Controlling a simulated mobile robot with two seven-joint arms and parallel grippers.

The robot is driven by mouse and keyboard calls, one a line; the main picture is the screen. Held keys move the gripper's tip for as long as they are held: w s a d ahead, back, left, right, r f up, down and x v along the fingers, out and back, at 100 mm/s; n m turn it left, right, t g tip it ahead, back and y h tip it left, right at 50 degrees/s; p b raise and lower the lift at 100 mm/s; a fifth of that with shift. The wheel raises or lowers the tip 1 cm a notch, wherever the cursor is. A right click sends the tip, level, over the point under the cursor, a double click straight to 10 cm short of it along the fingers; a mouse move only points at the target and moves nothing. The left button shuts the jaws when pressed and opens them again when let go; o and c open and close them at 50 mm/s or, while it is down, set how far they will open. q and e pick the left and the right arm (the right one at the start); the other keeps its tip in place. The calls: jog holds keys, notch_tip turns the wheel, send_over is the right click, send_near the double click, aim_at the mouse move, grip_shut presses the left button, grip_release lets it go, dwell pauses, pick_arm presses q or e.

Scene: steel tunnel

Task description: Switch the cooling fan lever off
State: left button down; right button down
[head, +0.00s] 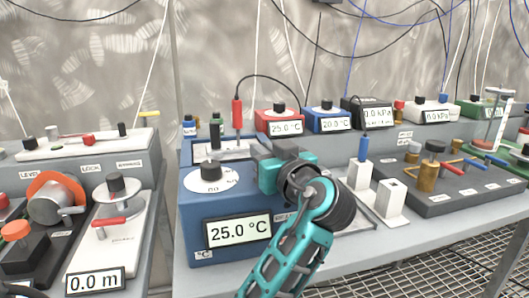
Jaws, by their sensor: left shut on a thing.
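A blue control unit (206,221) with a white-faced dial (210,178) and a 25.0 °C display stands at the middle of the bench. My left gripper (274,160) is over the right part of its top. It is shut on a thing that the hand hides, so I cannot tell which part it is. I cannot make out a cooling fan lever; the hand and wrist cover the unit's right side. My right gripper is not in view.
White blocks (391,203) stand close right of my wrist. A dark panel (449,187) with brass posts and red and blue handles lies further right. A white panel with a red lever (95,222) is at left. Small meters and cables line the back.

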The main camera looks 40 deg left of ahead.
pick_arm(q)
jog(key=shift+s+a+m+t+h, duration=0.1)
jog(key=shift+m+t+h, duration=0.45)
jog(key=shift+t, duration=0.25)
jog(key=shift+m+t+h, duration=0.45)
jog(key=shift+m+t, duration=0.1)
jog(key=shift+t, duration=0.05)
jog(key=c, duration=1.1)
grip_release()
